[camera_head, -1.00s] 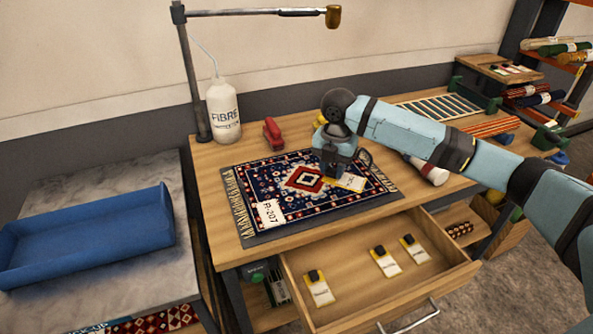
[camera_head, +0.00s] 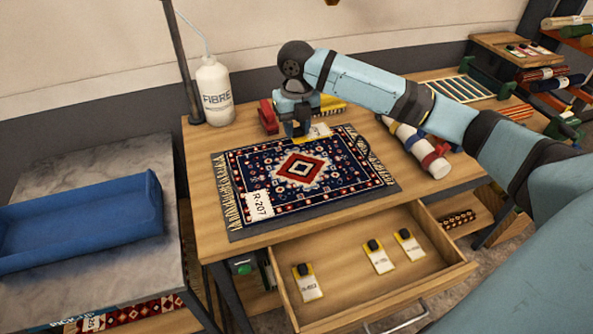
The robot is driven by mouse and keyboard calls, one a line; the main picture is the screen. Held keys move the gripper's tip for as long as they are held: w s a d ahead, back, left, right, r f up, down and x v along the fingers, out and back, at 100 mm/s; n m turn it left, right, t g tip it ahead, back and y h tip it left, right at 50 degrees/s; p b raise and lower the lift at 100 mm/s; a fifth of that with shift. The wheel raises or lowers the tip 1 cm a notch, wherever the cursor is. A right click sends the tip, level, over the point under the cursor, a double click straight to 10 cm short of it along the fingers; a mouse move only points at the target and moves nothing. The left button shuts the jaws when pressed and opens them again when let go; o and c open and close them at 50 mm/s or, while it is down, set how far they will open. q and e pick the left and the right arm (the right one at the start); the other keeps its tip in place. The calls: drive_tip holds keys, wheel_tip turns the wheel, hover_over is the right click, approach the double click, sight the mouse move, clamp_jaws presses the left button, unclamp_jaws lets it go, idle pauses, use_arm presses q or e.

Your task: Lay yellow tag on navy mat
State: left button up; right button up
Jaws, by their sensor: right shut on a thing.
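The navy patterned mat (camera_head: 265,178), with a red and white centre and fringed ends, lies flat on a dark grey underlay (camera_head: 372,200) on the wooden bench. A white label (camera_head: 258,206) marked R-207 lies at its near left corner. My right gripper (camera_head: 300,134) is over the mat's far edge and is shut on the yellow tag (camera_head: 318,132), a white tag with yellow edging. The gripper partly hides the tag, and I cannot tell whether the tag touches the mat. My left gripper is not in view.
An open drawer (camera_head: 345,269) in front holds several similar tags. A red clamp-like item (camera_head: 268,117) and a FIBRE bottle (camera_head: 215,92) stand behind the mat. A white roll (camera_head: 428,158) lies to the right. A blue tray (camera_head: 85,220) sits on the left table.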

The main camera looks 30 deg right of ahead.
hover_over(297, 184)
wheel_tip(297, 184, down, 12)
drive_tip(key=shift+f, duration=2.65)
drive_tip(key=shift+f, duration=0.1)
drive_tip(key=o, duration=0.9)
drive_tip(key=shift+w+r, duration=0.1)
drive_tip(key=shift+r, duration=0.2)
wheel_tip(297, 184, up, 12)
drive_tip(key=shift+f, duration=0.15)
